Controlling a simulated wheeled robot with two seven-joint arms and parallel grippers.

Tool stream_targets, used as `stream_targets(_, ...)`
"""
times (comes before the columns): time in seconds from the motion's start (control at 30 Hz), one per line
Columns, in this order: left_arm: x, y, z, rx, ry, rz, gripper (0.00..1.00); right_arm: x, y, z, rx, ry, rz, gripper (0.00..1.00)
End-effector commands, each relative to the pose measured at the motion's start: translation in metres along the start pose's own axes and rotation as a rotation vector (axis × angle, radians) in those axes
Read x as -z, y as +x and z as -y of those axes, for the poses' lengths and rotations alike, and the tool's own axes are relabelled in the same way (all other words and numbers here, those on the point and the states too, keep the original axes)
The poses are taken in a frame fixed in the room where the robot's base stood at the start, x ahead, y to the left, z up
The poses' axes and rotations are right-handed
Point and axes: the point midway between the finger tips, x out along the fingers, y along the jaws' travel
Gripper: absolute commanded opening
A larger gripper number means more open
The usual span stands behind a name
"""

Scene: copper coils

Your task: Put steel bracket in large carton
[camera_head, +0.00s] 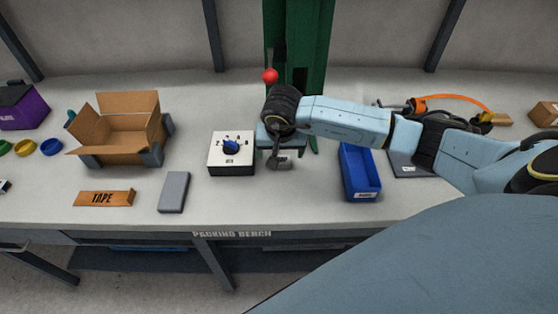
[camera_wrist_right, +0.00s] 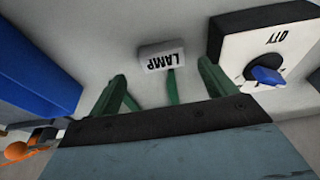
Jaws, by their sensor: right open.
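The large carton (camera_head: 122,143) stands open on the left of the bench, its flaps spread and grey pieces at its lower corners. I cannot identify the steel bracket for certain. A plain grey slab (camera_head: 173,192) lies in front of the carton, to its right. My right gripper (camera_head: 279,160) is over the middle of the bench, right of the white dial box, and holds nothing I can see. In the right wrist view its green fingers (camera_wrist_right: 163,75) are spread, with a grey LAMP block (camera_wrist_right: 161,55) beyond them. My left gripper is out of view.
The white dial box (camera_head: 231,160) and blue bin (camera_head: 359,174) flank the right gripper. A green column (camera_head: 310,45) and a red knob (camera_head: 270,76) stand behind. An orange hose (camera_head: 450,98) is at right.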

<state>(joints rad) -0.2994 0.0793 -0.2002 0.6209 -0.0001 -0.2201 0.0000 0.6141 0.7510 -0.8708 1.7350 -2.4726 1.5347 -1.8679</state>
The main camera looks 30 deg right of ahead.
Motion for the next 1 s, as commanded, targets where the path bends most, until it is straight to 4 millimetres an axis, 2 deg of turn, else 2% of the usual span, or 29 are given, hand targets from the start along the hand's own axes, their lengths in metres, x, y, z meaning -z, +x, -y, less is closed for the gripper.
stream_targets(0.23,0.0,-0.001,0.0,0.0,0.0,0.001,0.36,0.0,0.035,0.004,0.0,0.002,0.002,0.84)
stream_targets(0.53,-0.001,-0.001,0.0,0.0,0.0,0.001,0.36,0.001,0.041,0.004,0.0,0.001,0.0,0.84)
stream_targets(0.9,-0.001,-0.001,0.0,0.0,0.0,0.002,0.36,0.001,0.04,0.004,0.0,0.001,0.0,0.36)
stream_targets(1.0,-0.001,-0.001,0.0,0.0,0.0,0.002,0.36,0.001,0.04,0.004,0.0,0.001,0.0,0.31)
